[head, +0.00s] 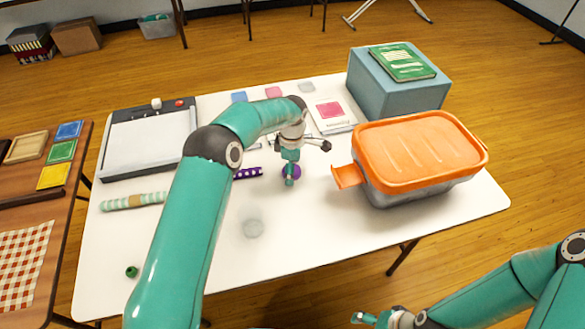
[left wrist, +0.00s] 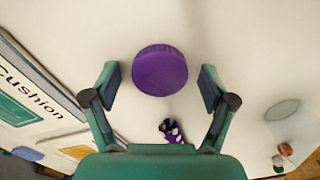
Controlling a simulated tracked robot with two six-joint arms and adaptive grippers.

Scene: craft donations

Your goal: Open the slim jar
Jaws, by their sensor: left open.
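A round purple lid (left wrist: 160,70) shows from above in the left wrist view, on the white table. Its purple side also shows in the head view (head: 296,171), partly behind my left gripper. The body of the jar under it is hidden. My left gripper (head: 290,177) points down at the lid. In the left wrist view my left gripper (left wrist: 157,86) is open, one finger on each side of the lid, with gaps on both sides. My right gripper (head: 372,318) is at the bottom edge of the head view, away from the table; its jaw state is unclear.
A clear bin with an orange lid (head: 420,150) stands right of the jar, its orange tab towards it. A dotted purple roll (head: 248,173) lies close on the left. A faint clear round object (head: 253,228) stands in front. A booklet (head: 331,113) lies behind. The front right table is clear.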

